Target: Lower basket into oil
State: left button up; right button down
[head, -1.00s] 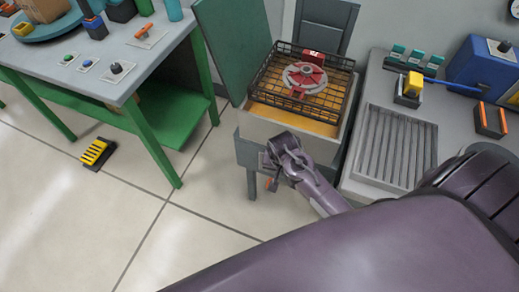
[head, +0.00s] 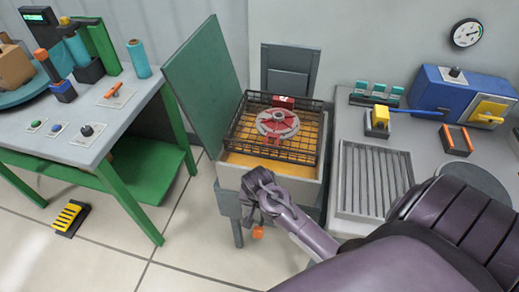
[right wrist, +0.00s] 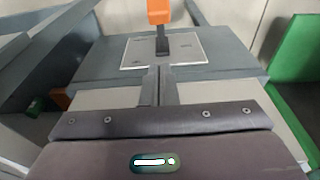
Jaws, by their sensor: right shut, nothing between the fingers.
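A black wire basket (head: 240,130) with a red-and-grey round wheel-like part (head: 278,124) lies over the fryer's tub. Yellow-orange oil (head: 262,166) shows in front of and below the basket. My right gripper (head: 250,214) is at the fryer's front, below its rim, shut and empty. An orange knob (head: 258,233) hangs at the fryer's front, close to the gripper. In the right wrist view, the shut fingers (right wrist: 155,82) point toward a light plate (right wrist: 185,50) with a dark lever and an orange handle (right wrist: 160,12). A gap to the handle shows. My left gripper is not seen.
A green panel (head: 205,85) stands at the fryer's left. A green-legged table (head: 110,125) is further left. A grey counter with a slatted tray (head: 372,180) and a blue box (head: 450,95) is on the right. A yellow-topped floor pedal (head: 70,216) lies on the tiles.

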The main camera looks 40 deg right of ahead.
send_over(260, 226)
jog(key=d, duration=0.1)
jog(key=f, duration=0.5)
jog(key=shift+w+f, duration=0.3)
jog(key=shift+w, duration=0.1)
jog(key=shift+s+a+f+p, duration=0.3)
jog(key=shift+s+a+f, duration=0.05)
jog(key=shift+f, duration=0.25)
jog(key=shift+s+a+f+p, duration=0.3)
jog(key=shift+a+f, duration=0.05)
jog(key=shift+f, duration=0.25)
jog(key=shift+s+a+f, duration=0.1)
jog(key=shift+a+f, duration=0.05)
jog(key=shift+f, duration=0.15)
jog(key=shift+f, duration=0.1)
